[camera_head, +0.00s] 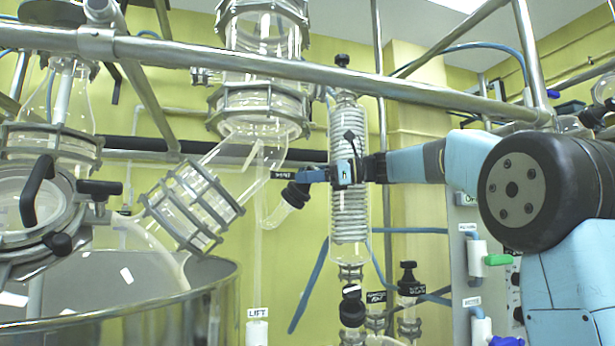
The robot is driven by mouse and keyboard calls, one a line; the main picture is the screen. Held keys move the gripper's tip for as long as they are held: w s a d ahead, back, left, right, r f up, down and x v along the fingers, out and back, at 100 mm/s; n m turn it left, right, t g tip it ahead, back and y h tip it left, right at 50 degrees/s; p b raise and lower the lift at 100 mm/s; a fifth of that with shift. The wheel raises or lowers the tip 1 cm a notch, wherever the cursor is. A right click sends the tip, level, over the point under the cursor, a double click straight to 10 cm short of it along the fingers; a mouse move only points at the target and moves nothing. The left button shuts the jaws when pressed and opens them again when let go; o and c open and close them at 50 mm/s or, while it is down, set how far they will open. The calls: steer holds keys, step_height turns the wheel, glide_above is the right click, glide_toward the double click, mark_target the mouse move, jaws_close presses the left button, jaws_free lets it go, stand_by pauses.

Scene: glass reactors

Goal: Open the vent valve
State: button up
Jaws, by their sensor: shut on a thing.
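A black valve knob (295,193) sits on a slanted clear glass side arm (277,216), left of the coiled condenser. I take it to be the vent valve; a small dark label (283,175) beside it is too small to read surely. My gripper (305,177) reaches in from the right, in front of the condenser, with its blue fingers pointing left. Its fingertips are at the knob's upper end and shut on it. The exact contact and the knob's turn angle are too small to tell.
The glass condenser (349,215) stands close behind my gripper. A steel rail (300,71) crosses above. Black-capped valves (408,280) stand lower right. A large steel-rimmed vessel (215,300) fills the lower left. A white tube labelled LIFT (257,328) stands below the knob.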

steer(key=n+g+h, duration=0.1)
steer(key=n+g, duration=0.1)
steer(key=n, duration=0.1)
steer(key=n+g+h, duration=0.1)
steer(key=n+g, duration=0.2)
steer(key=n, duration=0.1)
steer(key=shift+s+f+n, duration=0.2)
steer(key=shift+n, duration=0.1)
steer(key=shift+h, duration=0.3)
steer(key=o, duration=1)
steer(key=shift+c, duration=0.2)
steer(key=shift+s, duration=0.1)
